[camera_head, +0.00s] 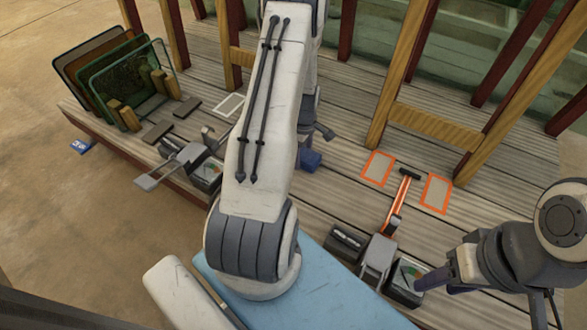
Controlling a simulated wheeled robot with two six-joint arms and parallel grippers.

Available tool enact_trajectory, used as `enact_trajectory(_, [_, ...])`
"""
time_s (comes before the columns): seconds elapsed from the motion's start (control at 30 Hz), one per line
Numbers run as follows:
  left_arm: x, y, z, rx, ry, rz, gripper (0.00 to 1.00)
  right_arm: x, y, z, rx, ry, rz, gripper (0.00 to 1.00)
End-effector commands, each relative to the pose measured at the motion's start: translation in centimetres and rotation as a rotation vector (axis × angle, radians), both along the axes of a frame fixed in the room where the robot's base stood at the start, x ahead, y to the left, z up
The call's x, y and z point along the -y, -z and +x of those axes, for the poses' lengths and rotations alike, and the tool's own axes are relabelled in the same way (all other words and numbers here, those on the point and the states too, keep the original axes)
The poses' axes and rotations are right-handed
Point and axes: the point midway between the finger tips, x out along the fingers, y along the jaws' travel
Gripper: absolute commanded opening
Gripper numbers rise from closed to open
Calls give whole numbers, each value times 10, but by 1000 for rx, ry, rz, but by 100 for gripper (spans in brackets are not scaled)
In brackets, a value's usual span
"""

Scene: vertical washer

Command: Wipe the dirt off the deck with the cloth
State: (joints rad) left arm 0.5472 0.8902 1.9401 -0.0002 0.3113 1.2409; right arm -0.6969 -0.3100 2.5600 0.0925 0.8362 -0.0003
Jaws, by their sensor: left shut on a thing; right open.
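The wooden deck (340,190) has grey planks and fills the middle of the view. My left arm reaches forward across the centre and hides much of the deck behind it. My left gripper (314,146) shows only partly past the arm, low over the deck. It is shut on a small dark blue thing, which looks like the cloth (311,160). I cannot tell whether the cloth touches the planks. My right gripper (446,281) is open and empty at the lower right, near a dark tray. I cannot make out a clear dirt patch; some may be hidden behind my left arm.
Orange outlines (436,211) mark the deck right of centre, with an orange-handled tool (400,198) beside them. Dark boxes (347,242) stand at the front. A panel rack (125,85) stands at the left. Wooden posts (398,75) and rails rise at the back.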

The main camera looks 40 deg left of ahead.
Motion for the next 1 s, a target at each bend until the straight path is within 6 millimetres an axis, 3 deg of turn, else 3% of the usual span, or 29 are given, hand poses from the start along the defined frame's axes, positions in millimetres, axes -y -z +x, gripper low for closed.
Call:
enact_trajectory(0.1, [0, -24, 1, 4, 0, 2, 36, 0, -16, 0, 0, 0, 0, 50])
enact_trajectory(0.6, [0, -67, -1, 0, -1, 0, 36, 0, -60, 0, 0, 0, 0, 50])
enact_trajectory(1.0, [0, -81, -1, 0, -1, 0, 36, 0, -72, 0, 0, 0, 0, 50])
